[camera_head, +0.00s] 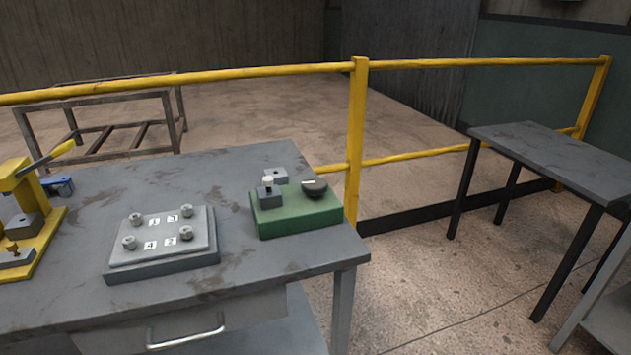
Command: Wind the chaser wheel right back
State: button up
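A green block-shaped fixture (297,214) sits near the right end of the grey workbench (240,165). A dark round wheel or knob (314,187) with a light mark is on its top right, and looks like the chaser wheel. Beside it on the left, a small grey block (271,197) carries a pale cylindrical piece (268,182). How far the wheel is wound cannot be told at this size. My gripper is not in view.
A grey plate (160,240) with bolts and numbered labels lies left of the fixture. A yellow lever press (25,215) and a blue item (61,186) are at far left. Behind the bench runs a yellow railing (357,140). Another table (560,155) stands right, across open floor.

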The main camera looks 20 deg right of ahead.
aim_at(313, 187)
jog(key=l+z, duration=0.2)
jog(key=i+l+z, duration=0.15)
jog(key=l, duration=0.25)
jog(key=i+l+z, duration=0.2)
jog(key=i+l, duration=0.15)
jog(key=i, duration=0.25)
